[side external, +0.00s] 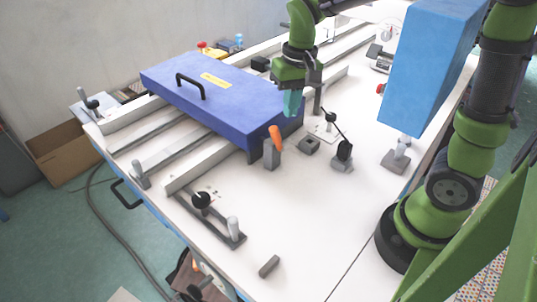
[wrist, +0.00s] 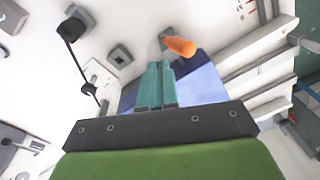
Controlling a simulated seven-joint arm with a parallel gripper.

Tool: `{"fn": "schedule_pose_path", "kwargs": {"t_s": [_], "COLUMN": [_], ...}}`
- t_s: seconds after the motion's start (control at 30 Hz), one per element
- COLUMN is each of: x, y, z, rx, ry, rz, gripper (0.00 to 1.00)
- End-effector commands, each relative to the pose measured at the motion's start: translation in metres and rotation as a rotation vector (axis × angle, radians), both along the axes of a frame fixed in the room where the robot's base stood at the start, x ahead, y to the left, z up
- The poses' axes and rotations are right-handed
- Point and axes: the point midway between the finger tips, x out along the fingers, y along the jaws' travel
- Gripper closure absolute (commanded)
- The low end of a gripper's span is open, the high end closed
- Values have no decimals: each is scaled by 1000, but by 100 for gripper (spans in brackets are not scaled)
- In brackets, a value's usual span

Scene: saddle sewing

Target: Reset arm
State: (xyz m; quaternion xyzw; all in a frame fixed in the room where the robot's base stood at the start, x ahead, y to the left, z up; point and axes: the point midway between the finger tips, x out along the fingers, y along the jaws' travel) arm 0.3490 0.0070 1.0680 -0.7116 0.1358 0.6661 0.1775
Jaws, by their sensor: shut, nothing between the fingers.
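My gripper (side external: 292,103) is in the side external view, pointing down beside the right end of the blue box with a black handle (side external: 212,92). Its teal fingers are together with nothing between them; they also show in the wrist view (wrist: 156,84). The fingertips appear above the table, near an orange-handled tool in a grey holder (side external: 271,152). The orange handle (wrist: 180,46) is just beyond the fingertips in the wrist view. Part of the blue box (wrist: 200,85) shows behind the fingers there.
A white table (side external: 300,215) carries pale rails (side external: 200,165) under the box. A lever with a black knob (side external: 342,150) and a small grey block (side external: 309,145) stand right of the gripper. A large light-blue block (side external: 425,70) is at the right.

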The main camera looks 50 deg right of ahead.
Motion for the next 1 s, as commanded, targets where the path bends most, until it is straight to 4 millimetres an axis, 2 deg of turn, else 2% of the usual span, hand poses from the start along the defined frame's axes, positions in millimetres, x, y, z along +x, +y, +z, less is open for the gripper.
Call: {"fn": "schedule_pose_path", "kwargs": {"t_s": [0.1,0.3,0.5,0.7,1.0], "x": [-27,-74,-105,-113,-113], "y": [8,20,25,25,25], "z": [18,42,54,65,66], "rx": [37,82,101,101,101], "ry": [-122,-344,-500,-560,-561], "rz": [36,77,83,82,81], "gripper": [100,100,100,100,100]}}
